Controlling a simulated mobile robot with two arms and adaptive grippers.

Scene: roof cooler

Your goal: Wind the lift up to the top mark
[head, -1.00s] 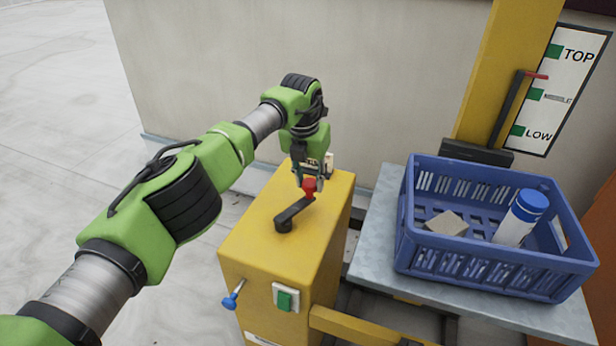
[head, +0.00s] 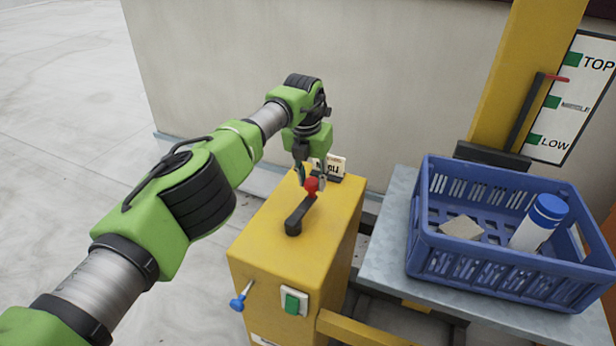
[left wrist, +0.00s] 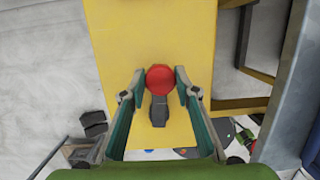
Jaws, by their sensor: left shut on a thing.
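My left gripper (head: 312,183) is shut on the red knob (head: 312,185) of a black crank (head: 299,216) on top of the yellow winch box (head: 265,245). The crank points away towards the wall. In the left wrist view the red knob (left wrist: 160,78) sits between the two fingertips. The lift platform (head: 385,240) stands to the right of the box. Its red pointer (head: 558,78) lies between the green TOP mark (head: 572,58) and the middle mark (head: 553,102) on the white scale board. The LOW mark (head: 534,140) is lower. My right gripper is out of view.
A blue crate (head: 480,270) on the platform holds a white bottle with a blue cap (head: 540,222) and a pale block (head: 462,228). A small sign (head: 330,167) stands behind the crank. A blue-knobbed lever (head: 238,302) and a green switch (head: 292,302) are on the box front.

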